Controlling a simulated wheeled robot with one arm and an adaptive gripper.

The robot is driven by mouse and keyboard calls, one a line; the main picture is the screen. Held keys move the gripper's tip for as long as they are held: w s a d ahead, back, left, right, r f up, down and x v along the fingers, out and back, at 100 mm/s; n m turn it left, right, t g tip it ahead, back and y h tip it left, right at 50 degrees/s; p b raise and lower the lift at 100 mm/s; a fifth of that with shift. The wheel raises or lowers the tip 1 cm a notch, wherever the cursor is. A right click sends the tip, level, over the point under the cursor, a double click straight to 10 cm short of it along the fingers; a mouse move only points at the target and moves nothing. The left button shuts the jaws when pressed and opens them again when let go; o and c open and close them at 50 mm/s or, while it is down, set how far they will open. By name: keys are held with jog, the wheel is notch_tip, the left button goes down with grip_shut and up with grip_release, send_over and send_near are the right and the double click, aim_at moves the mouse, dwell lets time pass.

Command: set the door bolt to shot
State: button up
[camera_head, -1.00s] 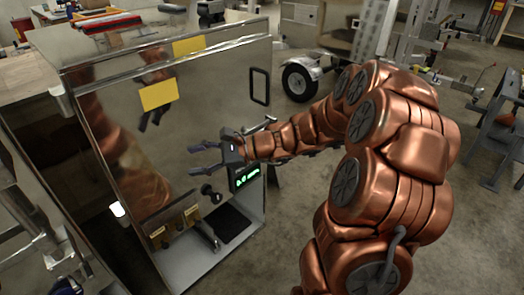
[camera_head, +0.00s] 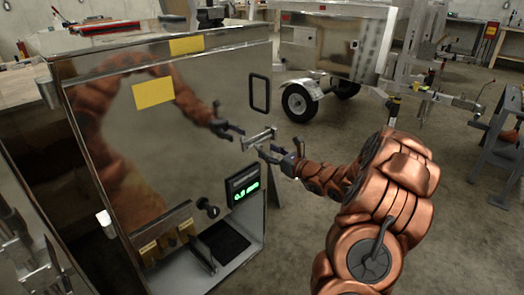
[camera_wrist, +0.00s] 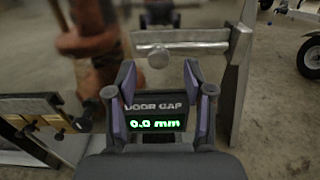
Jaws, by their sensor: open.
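The polished metal door (camera_head: 215,85) stands upright at left in the head view and mirrors my arm. The door bolt (camera_head: 259,137) is a level metal bar near the door's right edge. In the wrist view the bolt (camera_wrist: 195,47) lies above and beyond the fingers, with a round knob on its left part; its right end meets a metal upright. I cannot tell how far the bolt is engaged. My gripper (camera_head: 271,151) is open and empty, just right of and below the bolt, apparently not touching it. It also shows in the wrist view (camera_wrist: 160,78).
A display (camera_head: 243,185) low on the cabinet reads "DOOR GAP 0.0 mm" in the wrist view. A black pull handle (camera_head: 260,93) is above the bolt, and a black knob (camera_head: 207,207) is lower left. A wheeled trailer (camera_head: 325,45) stands behind.

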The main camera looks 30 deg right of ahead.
aim_at(261, 147)
jog(key=shift+x, duration=1.9)
jog(key=shift+a, duration=0.1)
jog(key=shift+c, duration=0.2)
grip_shut()
